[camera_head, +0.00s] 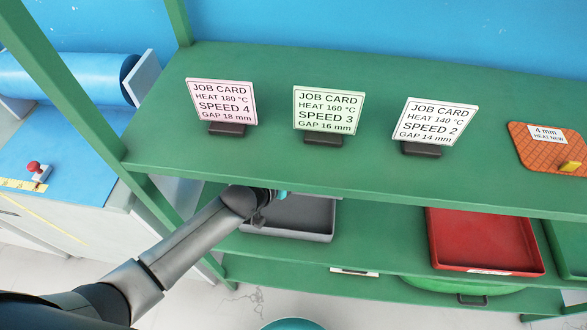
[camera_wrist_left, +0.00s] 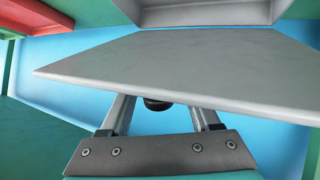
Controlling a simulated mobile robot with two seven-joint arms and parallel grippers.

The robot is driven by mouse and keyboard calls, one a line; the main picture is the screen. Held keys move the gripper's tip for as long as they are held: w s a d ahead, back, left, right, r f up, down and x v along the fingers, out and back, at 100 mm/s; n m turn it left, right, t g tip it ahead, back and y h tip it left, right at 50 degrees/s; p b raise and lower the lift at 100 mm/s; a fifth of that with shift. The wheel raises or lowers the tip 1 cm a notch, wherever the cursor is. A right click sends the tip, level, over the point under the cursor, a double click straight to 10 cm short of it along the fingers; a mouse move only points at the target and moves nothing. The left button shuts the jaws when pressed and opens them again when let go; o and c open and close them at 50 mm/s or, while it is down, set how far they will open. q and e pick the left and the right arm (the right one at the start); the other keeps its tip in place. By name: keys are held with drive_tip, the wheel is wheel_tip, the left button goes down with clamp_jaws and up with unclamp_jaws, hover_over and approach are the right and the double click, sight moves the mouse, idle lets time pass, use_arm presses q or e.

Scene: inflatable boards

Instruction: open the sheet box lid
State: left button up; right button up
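The sheet box appears as a grey, shallow, open-topped box (camera_head: 295,217) on the shelf's middle level in the head view. In the left wrist view, a flat grey panel that looks like its lid (camera_wrist_left: 180,65) fills the middle, next to a recessed grey box wall (camera_wrist_left: 210,12). My left gripper (camera_head: 270,193) reaches in at the box's left back part. Its two fingers (camera_wrist_left: 157,115) stand apart in the left wrist view, their tips hidden behind the panel. A dark round knob (camera_wrist_left: 157,104) shows partly between them; contact cannot be seen. My right gripper is out of view.
The green upper shelf (camera_head: 270,170) hangs above the box and carries three job cards (camera_head: 328,109) and an orange pad (camera_head: 550,149). A red tray (camera_head: 484,242) stands to the right, with free shelf between. A green post (camera_head: 150,190) is close to my left arm.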

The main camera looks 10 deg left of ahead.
use_arm(q)
drive_tip(key=p+v, duration=0.3)
drive_tip(key=v, duration=1.2)
drive_tip(key=shift+p, duration=0.35)
drive_tip(key=shift+a+r, duration=0.1)
